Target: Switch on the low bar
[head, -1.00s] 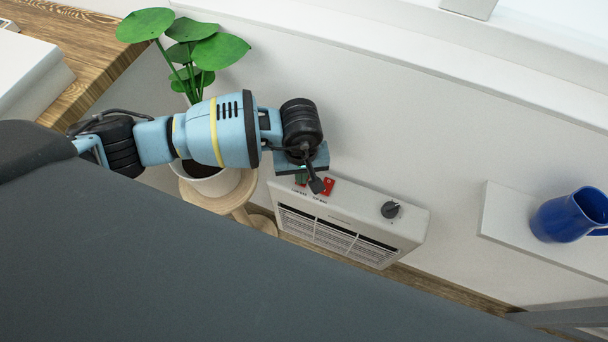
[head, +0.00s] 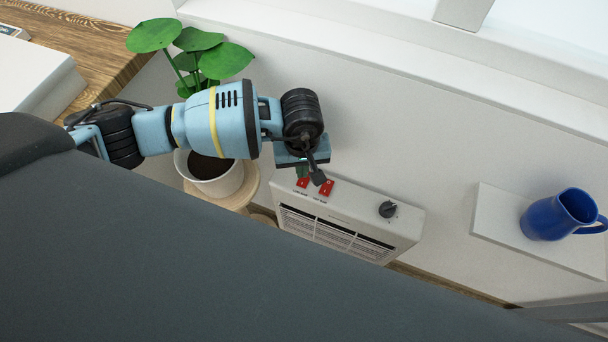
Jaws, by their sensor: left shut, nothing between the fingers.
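A white wall heater (head: 343,221) with a slatted front is at the centre of the head view. On its top are a left red switch (head: 303,183) and a right red switch (head: 327,188). Each has a small dark label below it, too small to read surely. My left gripper (head: 318,178) is shut and empty. Its tip is just above the switches, in front of the gap between them and the edge of the right one. I cannot tell whether it touches either. My right gripper is out of view.
A dark round knob (head: 387,209) is on the heater's right end. A potted plant (head: 213,172) on a wooden stand (head: 236,198) is close left, below my left arm. A blue jug (head: 560,215) stands on a white shelf (head: 495,222) at right. The wall between is clear.

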